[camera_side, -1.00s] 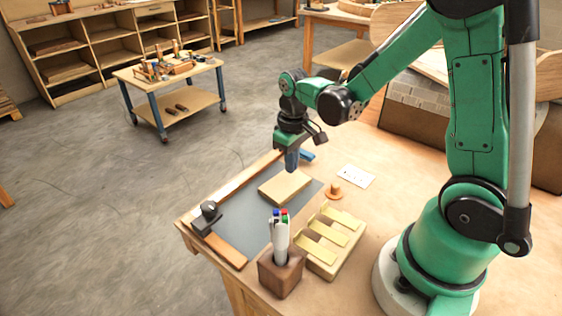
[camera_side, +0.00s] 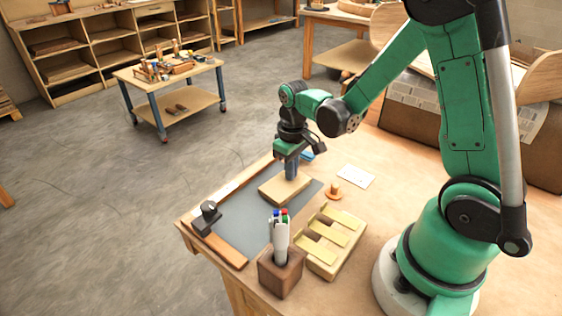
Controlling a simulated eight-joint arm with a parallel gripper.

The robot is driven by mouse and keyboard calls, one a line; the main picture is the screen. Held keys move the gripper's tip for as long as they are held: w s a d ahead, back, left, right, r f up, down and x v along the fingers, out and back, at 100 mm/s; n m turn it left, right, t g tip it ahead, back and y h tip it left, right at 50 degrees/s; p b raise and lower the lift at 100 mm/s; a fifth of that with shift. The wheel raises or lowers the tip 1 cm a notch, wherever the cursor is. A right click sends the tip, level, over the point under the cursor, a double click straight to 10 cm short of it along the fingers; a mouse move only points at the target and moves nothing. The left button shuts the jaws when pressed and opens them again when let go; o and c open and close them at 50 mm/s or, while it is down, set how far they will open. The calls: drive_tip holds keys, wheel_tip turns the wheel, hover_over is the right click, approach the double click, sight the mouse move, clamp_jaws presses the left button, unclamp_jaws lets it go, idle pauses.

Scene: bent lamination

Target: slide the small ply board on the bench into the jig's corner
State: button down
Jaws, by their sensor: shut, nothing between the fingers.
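The small ply board (camera_side: 277,191) lies flat on the grey mat (camera_side: 240,205) of the jig, towards its far right part. Wooden strips run along the mat's left back edge (camera_side: 230,186) and its near left edge (camera_side: 222,246). They meet at the corner by a black block with a knob (camera_side: 207,215). The board is apart from that corner, with bare mat between. My gripper (camera_side: 291,177) is shut and empty, pointing down at the board's far right part. Its tips appear at the board's top face; whether they touch I cannot tell.
A dark wooden pen holder (camera_side: 280,272) and a pale tray with yellowish pieces (camera_side: 330,242) stand on the near right of the mat. A round wooden knob (camera_side: 333,191) and a white card (camera_side: 357,176) lie to the right. A blue item (camera_side: 307,155) is behind my gripper.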

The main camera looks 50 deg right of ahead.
sight(231, 210)
drive_tip(key=shift+w, duration=0.1)
drive_tip(key=shift+w, duration=2.2)
drive_tip(key=shift+a, duration=0.1)
drive_tip(key=shift+a, duration=6.5)
wheel_tip(231, 210, up, 7)
